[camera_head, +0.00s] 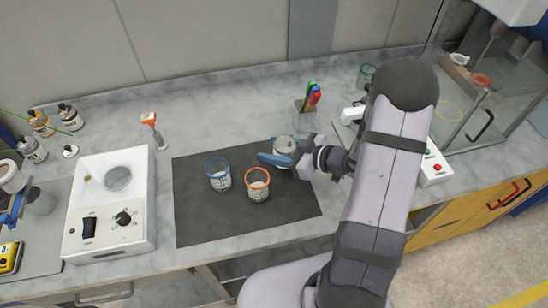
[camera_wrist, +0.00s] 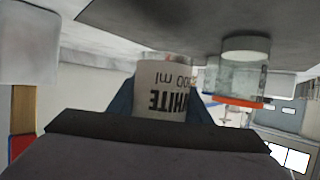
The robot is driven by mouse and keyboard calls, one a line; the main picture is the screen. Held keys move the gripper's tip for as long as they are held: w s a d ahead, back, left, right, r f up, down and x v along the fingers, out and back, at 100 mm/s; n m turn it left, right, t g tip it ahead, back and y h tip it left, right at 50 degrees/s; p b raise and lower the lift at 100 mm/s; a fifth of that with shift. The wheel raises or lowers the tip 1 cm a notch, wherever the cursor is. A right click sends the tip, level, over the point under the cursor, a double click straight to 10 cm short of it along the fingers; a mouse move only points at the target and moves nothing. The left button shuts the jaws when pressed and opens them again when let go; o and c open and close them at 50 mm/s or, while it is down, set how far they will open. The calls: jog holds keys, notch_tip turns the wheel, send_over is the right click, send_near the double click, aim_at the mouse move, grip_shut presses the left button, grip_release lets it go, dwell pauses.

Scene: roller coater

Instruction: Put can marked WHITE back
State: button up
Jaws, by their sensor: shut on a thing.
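The can marked WHITE (camera_wrist: 165,88) fills the middle of the wrist view, its label upside down in the picture. It also shows in the head view (camera_head: 284,146), at the back right of the dark mat (camera_head: 205,225). My gripper (camera_head: 277,158) is shut on the can, with its blue fingers at the can's sides; they also show in the wrist view (camera_wrist: 160,105). The can's bottom is close to the mat; I cannot tell whether it touches. Part of the can is hidden by the fingers.
A blue-rimmed cup (camera_head: 219,176) and an orange-rimmed cup (camera_head: 257,185) stand on the mat, left of my gripper.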

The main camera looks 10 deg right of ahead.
jog(key=shift+f, duration=2.15)
jog(key=shift+f, duration=0.15)
jog(key=o, duration=1.2)
jog(key=shift+o, duration=0.2)
jog(key=shift+s+d+r, duration=0.1)
jog(key=shift+d+r, duration=0.05)
jog(key=shift+r, duration=0.1)
jog(key=b+v, duration=0.1)
jog(key=v, duration=1)
jog(key=shift+s+d, duration=0.2)
jog(key=shift+s, duration=0.15)
